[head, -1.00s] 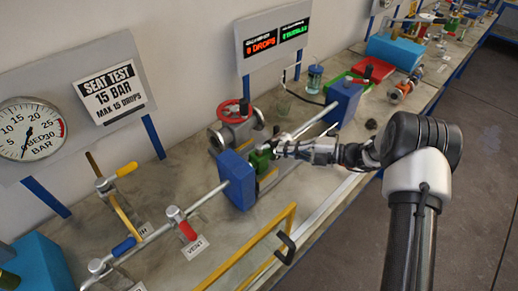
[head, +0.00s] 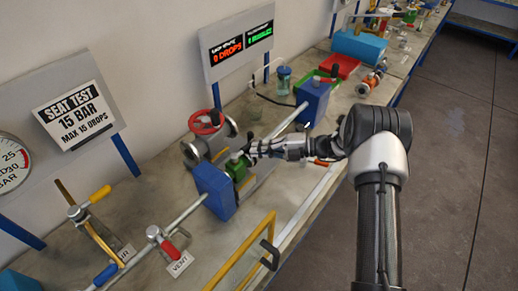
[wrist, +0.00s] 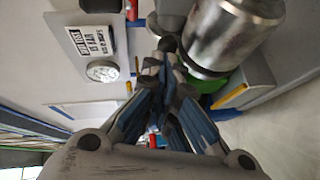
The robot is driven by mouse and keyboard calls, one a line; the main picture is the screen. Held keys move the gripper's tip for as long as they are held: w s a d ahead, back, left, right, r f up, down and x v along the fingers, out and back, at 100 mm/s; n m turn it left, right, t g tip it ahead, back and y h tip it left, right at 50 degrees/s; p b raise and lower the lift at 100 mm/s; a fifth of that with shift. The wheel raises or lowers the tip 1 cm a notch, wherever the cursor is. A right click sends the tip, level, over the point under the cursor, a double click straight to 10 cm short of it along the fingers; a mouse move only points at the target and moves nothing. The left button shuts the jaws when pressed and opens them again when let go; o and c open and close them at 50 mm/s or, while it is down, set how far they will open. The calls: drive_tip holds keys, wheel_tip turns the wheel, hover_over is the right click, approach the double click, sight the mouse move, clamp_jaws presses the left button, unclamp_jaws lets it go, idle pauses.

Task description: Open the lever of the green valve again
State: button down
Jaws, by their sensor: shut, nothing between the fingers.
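The green valve (head: 238,169) sits in the pipe line between two blue blocks, next to the near block. Its green body shows partly in the wrist view (wrist: 208,84), behind a silver cylinder (wrist: 235,38). My gripper (head: 252,153) is at the valve's right upper side in the head view; whether it touches is unclear. In the wrist view my gripper (wrist: 166,62) has its fingers together, with nothing held. A yellow bar (wrist: 232,96) lies beside the green body; I cannot tell whether it is the lever. My gripper and arm hide part of the valve area.
The near blue block (head: 214,190) and far blue block (head: 312,102) flank the valve. A red handwheel (head: 204,122) stands behind. A yellow rail (head: 245,252) runs in front. The red vent lever (head: 169,249) is at lower left. An orange-red piece (head: 321,162) shows under my arm.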

drive_tip(key=shift+s+d+r+p, duration=0.25)
drive_tip(key=shift+s+d+p, duration=0.1)
drive_tip(key=shift+p, duration=0.2)
drive_tip(key=w+p+v, duration=0.1)
drive_tip(key=p+v, duration=0.1)
drive_tip(key=v, duration=1)
drive_tip(key=s+a+r+n+g+h+b, duration=0.35)
drive_tip(key=s+r+n+h, duration=0.45)
drive_tip(key=s+r+n, duration=0.9)
drive_tip(key=s+d+f+n+t+h+b, duration=0.1)
drive_tip(key=s+d+n+t+h+b, duration=0.1)
drive_tip(key=s+n, duration=0.6)
drive_tip(key=s+d+f+n+t+h+b, duration=0.2)
drive_tip(key=s+d+n+t+h, duration=0.2)
drive_tip(key=s+n, duration=0.5)
drive_tip(key=d+n+h, duration=0.1)
drive_tip(key=n, duration=0.4)
drive_tip(key=shift+s+f+t+h, duration=0.15)
drive_tip(key=shift+s+t+h, duration=0.05)
drive_tip(key=shift+t+h, duration=0.2)
